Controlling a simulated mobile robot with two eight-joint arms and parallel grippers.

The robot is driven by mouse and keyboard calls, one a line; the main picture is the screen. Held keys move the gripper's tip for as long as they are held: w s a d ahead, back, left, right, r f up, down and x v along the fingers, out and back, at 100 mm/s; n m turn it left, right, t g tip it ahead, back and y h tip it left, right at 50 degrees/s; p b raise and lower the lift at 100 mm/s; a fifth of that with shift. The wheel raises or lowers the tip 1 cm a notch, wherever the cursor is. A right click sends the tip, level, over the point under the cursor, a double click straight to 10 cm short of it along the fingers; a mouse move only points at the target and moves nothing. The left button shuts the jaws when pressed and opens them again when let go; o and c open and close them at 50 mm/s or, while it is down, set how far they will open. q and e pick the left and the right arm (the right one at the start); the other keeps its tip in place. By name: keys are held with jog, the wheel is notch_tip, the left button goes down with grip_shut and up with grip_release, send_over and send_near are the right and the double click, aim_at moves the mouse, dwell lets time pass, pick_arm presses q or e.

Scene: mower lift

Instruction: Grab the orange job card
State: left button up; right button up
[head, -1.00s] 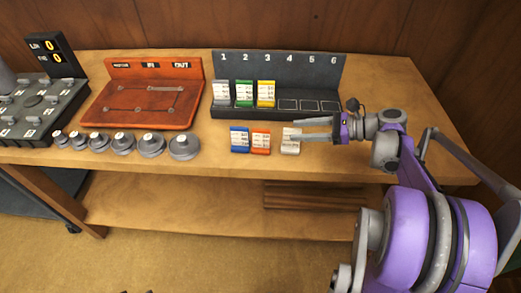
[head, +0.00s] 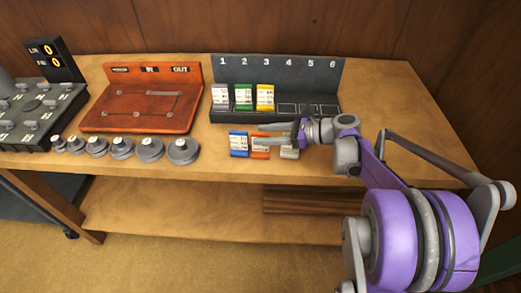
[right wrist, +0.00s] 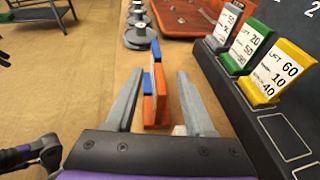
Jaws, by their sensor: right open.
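The orange job card (head: 260,153) stands on the table's front part, between the blue job card (head: 239,144) and the white card (head: 289,153). My right gripper (head: 257,133) is open, its fingers pointing left over the orange card and partly hiding it. In the right wrist view the orange card (right wrist: 161,98) shows between the two open fingers, apart from both, with the blue card just beyond it. The white card is mostly hidden under the gripper. My left gripper does not show in the head view.
A dark rack (head: 323,72) numbered 1 to 6 stands behind, with grey, green and yellow cards in its first three slots. A red board (head: 185,98) and a row of grey knobbed weights (head: 183,151) are to the left. The table's right end is clear.

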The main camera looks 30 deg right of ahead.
grip_shut()
dwell(1.4)
